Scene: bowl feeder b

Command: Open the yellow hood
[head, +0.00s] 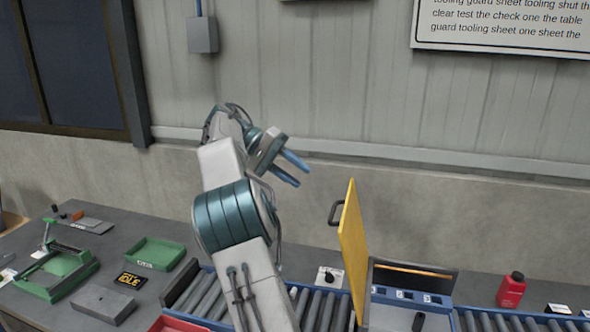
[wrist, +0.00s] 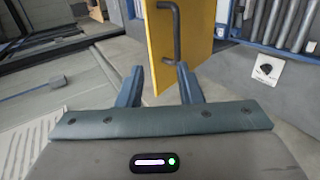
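The yellow hood (head: 352,245) is a flat panel seen nearly edge-on, standing upright above the roller conveyor. A dark bar handle (head: 335,213) sticks out from its left face. The hood also shows in the wrist view (wrist: 205,42), with its handle (wrist: 176,35) beyond my fingertips. My gripper (head: 292,168) is up and to the left of the hood, in front of the wall, with its two blue fingers spread. In the wrist view my gripper (wrist: 160,72) is open with nothing between the fingers, and it appears apart from the handle.
The roller conveyor (head: 309,309) runs along the bench, partly hidden by my arm. On the left are a green fixture (head: 60,272), a green tray (head: 156,254) and a grey block (head: 104,304). A red bottle (head: 511,290) stands at right. The space before the wall is clear.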

